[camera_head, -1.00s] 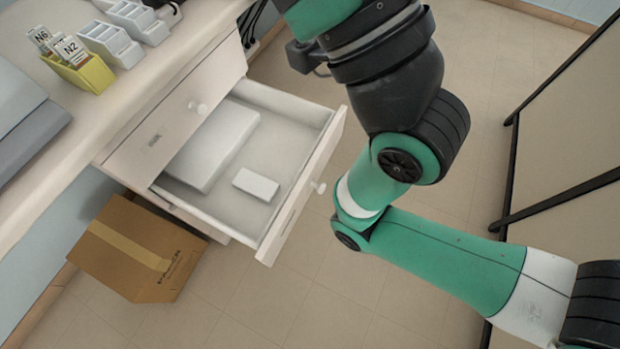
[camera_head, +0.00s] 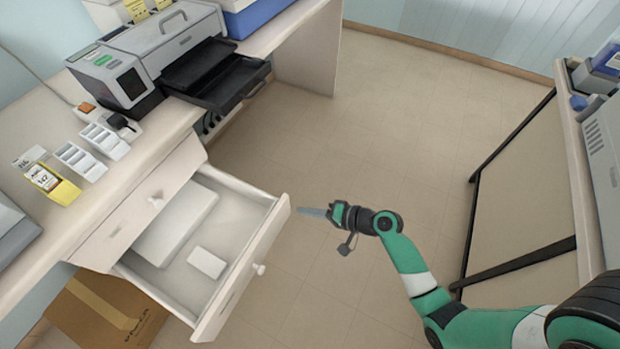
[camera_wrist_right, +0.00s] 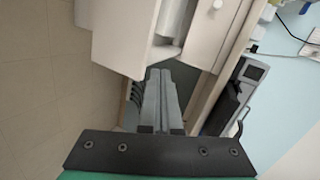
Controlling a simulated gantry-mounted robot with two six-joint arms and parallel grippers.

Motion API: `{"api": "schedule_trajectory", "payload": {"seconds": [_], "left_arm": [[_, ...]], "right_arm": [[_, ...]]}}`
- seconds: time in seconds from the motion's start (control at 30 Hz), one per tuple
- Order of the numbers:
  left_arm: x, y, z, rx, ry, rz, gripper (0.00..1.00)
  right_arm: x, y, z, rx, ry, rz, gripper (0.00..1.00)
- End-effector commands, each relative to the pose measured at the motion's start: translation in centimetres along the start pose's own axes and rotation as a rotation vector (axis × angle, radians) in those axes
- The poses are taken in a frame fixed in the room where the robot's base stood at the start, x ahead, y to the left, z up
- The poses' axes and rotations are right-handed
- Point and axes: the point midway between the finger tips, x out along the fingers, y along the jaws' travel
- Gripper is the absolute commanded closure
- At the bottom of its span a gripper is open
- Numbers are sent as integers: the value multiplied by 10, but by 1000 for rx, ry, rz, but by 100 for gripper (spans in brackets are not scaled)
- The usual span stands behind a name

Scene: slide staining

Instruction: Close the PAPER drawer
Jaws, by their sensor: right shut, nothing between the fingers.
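The open drawer (camera_head: 240,276) is pulled well out from the white desk, with a round white knob (camera_head: 258,269) on its front. I cannot read a label on it. Inside lie a large flat white stack (camera_head: 172,232) and a small white box (camera_head: 206,262). My right gripper (camera_head: 304,210) is shut and empty, to the right of the drawer front's far end and apart from it in the head view. In the right wrist view its fingers (camera_wrist_right: 161,78) point toward the pale drawer front (camera_wrist_right: 128,38). My left gripper is not in view.
A closed drawer with a knob (camera_head: 156,203) sits above in the desk. A printer (camera_head: 165,50), white racks (camera_head: 80,160) and a yellow slide box (camera_head: 48,183) stand on top. A cardboard box (camera_head: 105,312) is on the floor below. The floor right of the drawer is clear.

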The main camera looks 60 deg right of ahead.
Motion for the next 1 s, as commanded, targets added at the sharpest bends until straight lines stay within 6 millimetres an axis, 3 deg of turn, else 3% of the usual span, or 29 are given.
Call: {"api": "schedule_trajectory", "payload": {"seconds": [0.03, 0.1, 0.2, 0.37, 0.57, 1.0], "left_arm": [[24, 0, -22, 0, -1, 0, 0], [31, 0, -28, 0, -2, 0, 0], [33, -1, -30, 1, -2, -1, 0], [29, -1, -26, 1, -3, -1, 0], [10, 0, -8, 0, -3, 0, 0], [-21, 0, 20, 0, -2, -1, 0]], "right_arm": [[-30, 12, 2, 87, 24, 57, 100], [-49, 31, 3, 147, 54, 95, 100], [-59, 40, -1, 175, 82, 108, 100], [-56, 44, -4, 172, 88, 107, 100], [-36, 51, -4, 166, 84, 106, 100], [52, 53, -12, 165, 85, 104, 100]]}}
